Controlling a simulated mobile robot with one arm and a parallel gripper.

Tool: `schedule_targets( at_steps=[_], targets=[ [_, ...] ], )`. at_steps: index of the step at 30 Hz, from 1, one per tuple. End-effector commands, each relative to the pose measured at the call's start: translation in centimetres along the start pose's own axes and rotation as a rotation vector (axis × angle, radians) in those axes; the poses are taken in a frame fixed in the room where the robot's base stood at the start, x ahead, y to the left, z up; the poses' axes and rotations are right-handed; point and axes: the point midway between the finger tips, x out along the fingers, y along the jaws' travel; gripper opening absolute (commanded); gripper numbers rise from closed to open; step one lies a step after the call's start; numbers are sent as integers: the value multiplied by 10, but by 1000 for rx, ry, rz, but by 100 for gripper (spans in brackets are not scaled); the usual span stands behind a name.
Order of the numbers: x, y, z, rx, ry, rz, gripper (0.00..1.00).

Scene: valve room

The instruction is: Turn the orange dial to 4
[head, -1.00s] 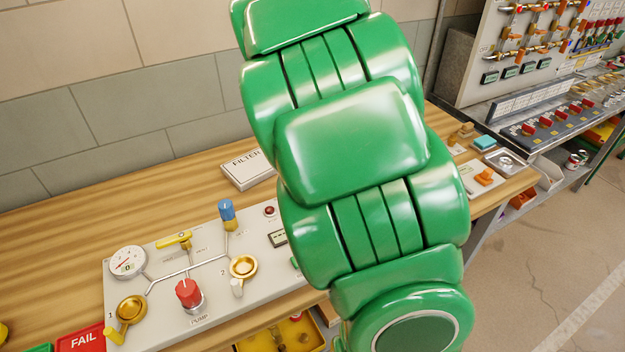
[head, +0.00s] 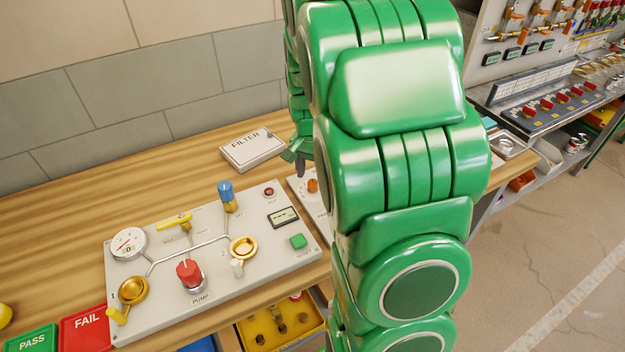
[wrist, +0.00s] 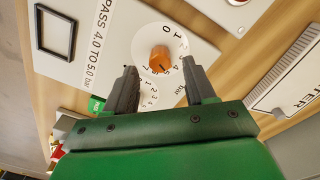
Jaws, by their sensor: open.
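The orange dial (wrist: 160,60) sits on a round white numbered scale on a white panel (wrist: 110,45) in the wrist view. A 0, a 1 and a 7 can be read around it; its exact setting is hard to read. In the head view the dial (head: 313,186) shows partly beside my arm. My gripper (wrist: 159,68) is open in the wrist view, one finger on each side of the dial in the picture, with nothing between them. Whether the fingers reach down to it cannot be told. In the head view my gripper (head: 295,160) is small and partly hidden by my arm.
The white FILTER box (head: 253,149) lies just behind the dial's panel. A pump panel (head: 210,255) with a red knob, blue knob and gauge stands to the left. A yellow bin (head: 282,325) is below the bench edge. My green arm hides the bench's right part.

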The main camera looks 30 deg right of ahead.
Motion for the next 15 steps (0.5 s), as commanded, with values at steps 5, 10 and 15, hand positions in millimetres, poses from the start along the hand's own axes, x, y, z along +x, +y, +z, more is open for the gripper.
schedule_targets(
  at_steps=[5,10,15],
  targets=[
    [24,0,1,0,-2,1,55],
    [33,0,0,0,0,0,55],
    [34,0,0,0,1,-1,55]
  ],
)
